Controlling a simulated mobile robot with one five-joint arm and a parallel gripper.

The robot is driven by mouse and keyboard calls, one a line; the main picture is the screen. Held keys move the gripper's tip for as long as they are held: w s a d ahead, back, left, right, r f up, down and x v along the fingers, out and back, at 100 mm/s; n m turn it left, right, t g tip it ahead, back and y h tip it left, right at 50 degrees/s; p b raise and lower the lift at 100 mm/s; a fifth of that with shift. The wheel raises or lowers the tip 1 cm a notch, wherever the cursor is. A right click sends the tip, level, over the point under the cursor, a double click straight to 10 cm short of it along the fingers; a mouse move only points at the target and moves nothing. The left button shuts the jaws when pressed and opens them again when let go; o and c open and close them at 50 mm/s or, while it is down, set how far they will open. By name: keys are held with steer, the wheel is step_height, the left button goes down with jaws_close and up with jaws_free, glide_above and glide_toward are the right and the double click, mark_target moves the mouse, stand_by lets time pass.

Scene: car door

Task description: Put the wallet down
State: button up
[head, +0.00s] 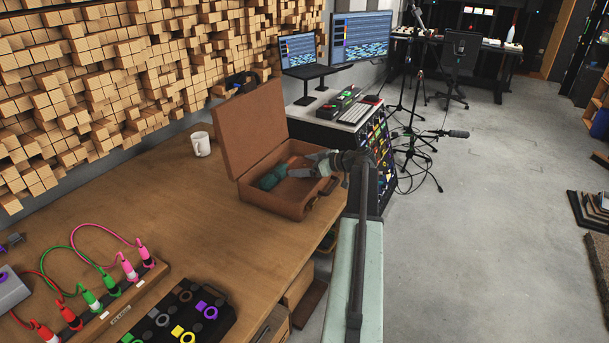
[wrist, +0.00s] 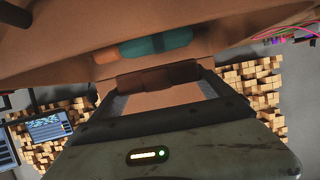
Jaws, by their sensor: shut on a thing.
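The wallet (wrist: 158,77) is a dark brown, folded-looking piece in the wrist view. My gripper (wrist: 160,84) is shut on it, with one finger at each end. In the head view my gripper (head: 314,168) reaches from the right over the open brown case (head: 272,204) on the wooden desk. The wallet is hard to make out there. A teal and orange item (wrist: 155,46) lies inside the case, beyond the wallet in the wrist view. Its teal part also shows in the head view (head: 270,178). I cannot tell whether the wallet touches the case.
The case's raised lid (head: 245,130) stands at its back left. A white mug (head: 200,143) is left of the case. A cable strip (head: 115,300) and a black control box (head: 185,315) occupy the near desk. The desk middle (head: 190,220) is clear.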

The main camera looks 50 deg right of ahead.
steer(key=shift+f+b, duration=1.8)
steer(key=shift+f, duration=0.55)
steer(key=o, duration=1.2)
steer(key=shift+r, duration=0.1)
steer(key=shift+r+p, duration=0.2)
steer(key=shift+p, duration=0.15)
steer(key=shift+r+p, duration=0.55)
steer(key=p+v, duration=0.4)
steer(key=v, duration=0.7)
steer(key=shift+a+r, duration=0.1)
steer(key=shift+a, duration=0.05)
steer(key=shift+s, duration=0.5)
